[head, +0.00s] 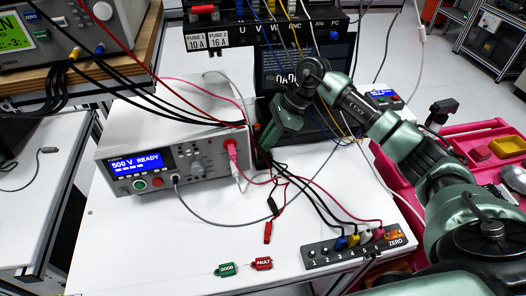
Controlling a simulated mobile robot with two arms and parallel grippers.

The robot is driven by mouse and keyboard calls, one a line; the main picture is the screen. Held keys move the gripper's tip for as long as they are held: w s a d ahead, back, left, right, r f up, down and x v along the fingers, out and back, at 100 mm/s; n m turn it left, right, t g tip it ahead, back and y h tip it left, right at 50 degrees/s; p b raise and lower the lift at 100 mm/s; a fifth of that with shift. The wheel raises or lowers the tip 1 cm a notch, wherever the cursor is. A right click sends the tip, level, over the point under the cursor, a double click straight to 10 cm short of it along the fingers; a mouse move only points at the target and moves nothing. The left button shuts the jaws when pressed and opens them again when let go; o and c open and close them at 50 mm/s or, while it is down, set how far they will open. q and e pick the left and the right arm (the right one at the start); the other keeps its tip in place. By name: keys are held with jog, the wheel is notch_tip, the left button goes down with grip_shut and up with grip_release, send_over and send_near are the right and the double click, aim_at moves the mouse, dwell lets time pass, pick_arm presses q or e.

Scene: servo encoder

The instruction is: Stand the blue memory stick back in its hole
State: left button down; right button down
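I cannot make out a blue memory stick or its hole in the head view. My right arm comes in from the right, and its gripper (268,146) points down and left. The gripper is close to the right side of the white 500 V tester (180,155), in front of the dark drive unit (310,75). Its fingertips are too small and dark to tell whether they are open or shut, or whether they hold anything. My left gripper is not in view.
A numbered strip (359,247) with coloured plugs lies at the table's front right. Green (227,269) and red (262,263) tags lie left of it. Loose leads cross the white table (150,250). A pink cart (480,140) with trays stands at right.

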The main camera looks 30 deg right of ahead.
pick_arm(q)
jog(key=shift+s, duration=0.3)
pick_arm(e)
jog(key=shift+r, duration=0.15)
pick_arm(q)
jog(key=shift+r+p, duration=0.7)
pick_arm(e)
jog(key=shift+r, duration=1.55)
jog(key=shift+s, duration=0.1)
